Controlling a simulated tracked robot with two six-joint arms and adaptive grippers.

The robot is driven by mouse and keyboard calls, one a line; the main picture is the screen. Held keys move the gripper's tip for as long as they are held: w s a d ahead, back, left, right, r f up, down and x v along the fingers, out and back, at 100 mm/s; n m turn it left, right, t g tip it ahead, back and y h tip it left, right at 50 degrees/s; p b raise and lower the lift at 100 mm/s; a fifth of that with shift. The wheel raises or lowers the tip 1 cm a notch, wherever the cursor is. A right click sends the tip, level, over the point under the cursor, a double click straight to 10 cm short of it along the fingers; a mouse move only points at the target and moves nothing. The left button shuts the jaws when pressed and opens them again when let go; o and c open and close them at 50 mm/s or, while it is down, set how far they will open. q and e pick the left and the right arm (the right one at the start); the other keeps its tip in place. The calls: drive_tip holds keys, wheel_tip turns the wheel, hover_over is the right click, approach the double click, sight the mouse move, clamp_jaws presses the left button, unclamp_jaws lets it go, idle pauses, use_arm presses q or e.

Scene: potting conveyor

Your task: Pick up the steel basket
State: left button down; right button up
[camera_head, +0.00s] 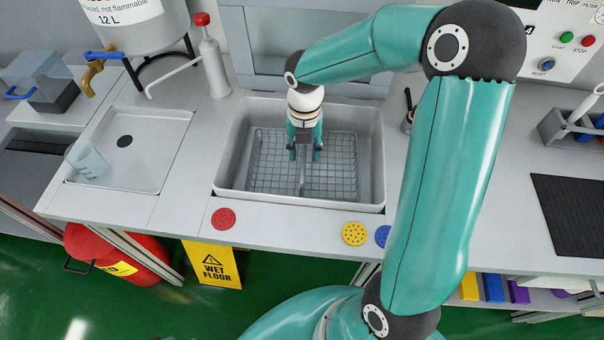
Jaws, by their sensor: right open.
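The steel basket (340,170) is a wire mesh basket sitting inside a grey sink (222,165) in the counter. A thin bar, perhaps its handle or a divider, runs across its middle. My right gripper (304,156) points down over the basket, with its teal fingers apart on either side of this bar. It is open; I cannot tell whether a finger touches the basket. The gripper hides part of the mesh behind it. My left gripper is not in view.
A white bottle with a red cap (213,65) and spout stands behind the sink's left corner. Red, yellow and blue discs (223,218) lie along the front edge. A black mat (572,215) lies at right.

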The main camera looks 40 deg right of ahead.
clamp_jaws()
drive_tip(key=shift+r, duration=0.15)
idle(0.6)
